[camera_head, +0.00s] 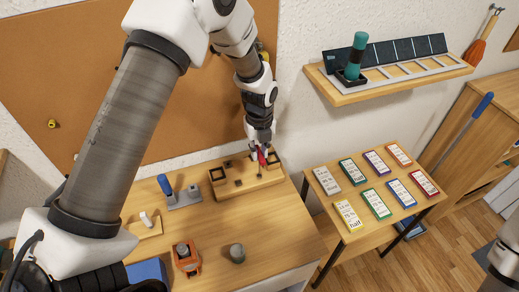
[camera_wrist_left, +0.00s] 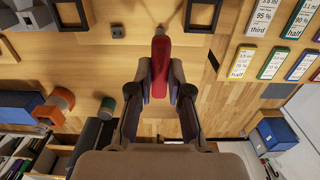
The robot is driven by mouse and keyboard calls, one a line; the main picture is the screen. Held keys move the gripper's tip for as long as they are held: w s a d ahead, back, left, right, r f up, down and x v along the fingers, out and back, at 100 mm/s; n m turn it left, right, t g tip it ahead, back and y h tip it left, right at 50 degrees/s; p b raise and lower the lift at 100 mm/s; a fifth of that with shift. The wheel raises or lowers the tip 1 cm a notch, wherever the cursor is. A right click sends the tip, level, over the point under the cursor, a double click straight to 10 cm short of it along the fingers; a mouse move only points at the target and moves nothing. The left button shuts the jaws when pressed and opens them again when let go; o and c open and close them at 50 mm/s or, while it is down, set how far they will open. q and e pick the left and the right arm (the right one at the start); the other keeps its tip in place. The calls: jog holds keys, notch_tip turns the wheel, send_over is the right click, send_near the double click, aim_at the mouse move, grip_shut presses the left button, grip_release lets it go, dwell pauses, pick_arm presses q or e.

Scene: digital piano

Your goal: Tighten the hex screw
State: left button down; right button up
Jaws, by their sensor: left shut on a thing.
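My left gripper (camera_head: 261,154) is shut on a red-handled tool (camera_wrist_left: 160,66), over the right part of a wooden block (camera_head: 247,191) on the table. In the left wrist view the handle sits between the two fingers (camera_wrist_left: 160,88), and a thin shaft reaches from it toward the block. The block has black square frames (camera_wrist_left: 203,14) and a small dark piece (camera_wrist_left: 118,31) on top. I cannot make out the hex screw itself, nor whether the tool tip touches it. My right gripper does not show.
A blue-handled tool in a grey stand (camera_head: 184,199), an orange item (camera_head: 186,259) and a grey-green cylinder (camera_head: 237,253) stand on the table (camera_head: 285,235). A side table with several coloured cards (camera_head: 377,202) is at right. A shelf (camera_head: 390,80) hangs above it.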

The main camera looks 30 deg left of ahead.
pick_arm(q)
jog(key=shift+f+b, duration=0.3)
jog(key=shift+f, duration=0.45)
jog(key=shift+r+m+p, duration=0.1)
jog(key=shift+m+p, duration=0.3)
jog(key=shift+m, duration=2.2)
jog(key=c, duration=1)
grip_release()
notch_tip(320, 180, up, 5)
jog(key=p, duration=0.4)
jog(key=shift+p, duration=0.3)
